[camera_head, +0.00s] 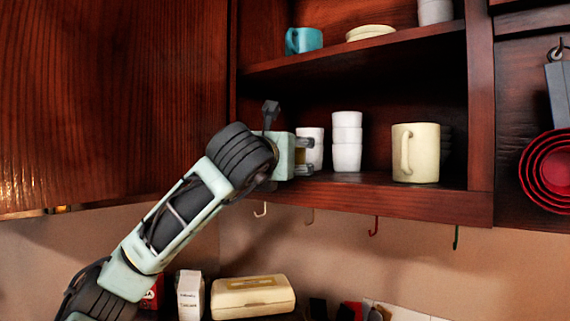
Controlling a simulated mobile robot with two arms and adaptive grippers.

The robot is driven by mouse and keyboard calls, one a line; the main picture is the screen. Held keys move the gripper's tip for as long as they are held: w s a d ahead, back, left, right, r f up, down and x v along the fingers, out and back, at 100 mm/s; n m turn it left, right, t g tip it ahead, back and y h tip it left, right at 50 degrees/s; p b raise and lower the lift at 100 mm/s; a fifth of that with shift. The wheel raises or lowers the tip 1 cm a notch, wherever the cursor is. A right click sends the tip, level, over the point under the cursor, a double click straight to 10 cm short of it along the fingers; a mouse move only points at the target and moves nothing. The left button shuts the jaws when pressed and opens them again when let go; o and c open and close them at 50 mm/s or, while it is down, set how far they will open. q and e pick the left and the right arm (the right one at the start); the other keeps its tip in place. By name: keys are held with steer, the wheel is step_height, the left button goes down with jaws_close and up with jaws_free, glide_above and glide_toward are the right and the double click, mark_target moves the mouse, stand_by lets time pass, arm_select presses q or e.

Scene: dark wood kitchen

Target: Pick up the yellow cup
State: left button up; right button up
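The pale yellow cup (415,154) stands upright on the lower shelf of the open cabinet, right of centre, its handle toward me on its left part. My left gripper (309,156) is at the left end of this shelf, fingers pointing right. Its two fingers are apart, one above the other, with nothing visibly held. White cups (347,140), some stacked, stand between it and the yellow cup. Another white cup (313,133) is partly hidden behind the fingers. My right gripper is not in view.
The upper shelf (370,48) holds a teal cup (304,40), pale plates (370,32) and white cups (435,11). Hooks (374,226) hang under the lower shelf (390,197). Red measuring cups (550,170) hang at right. A yellow box (252,296) sits below.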

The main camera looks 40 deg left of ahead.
arm_select(q)
steer(key=c, duration=0.9)
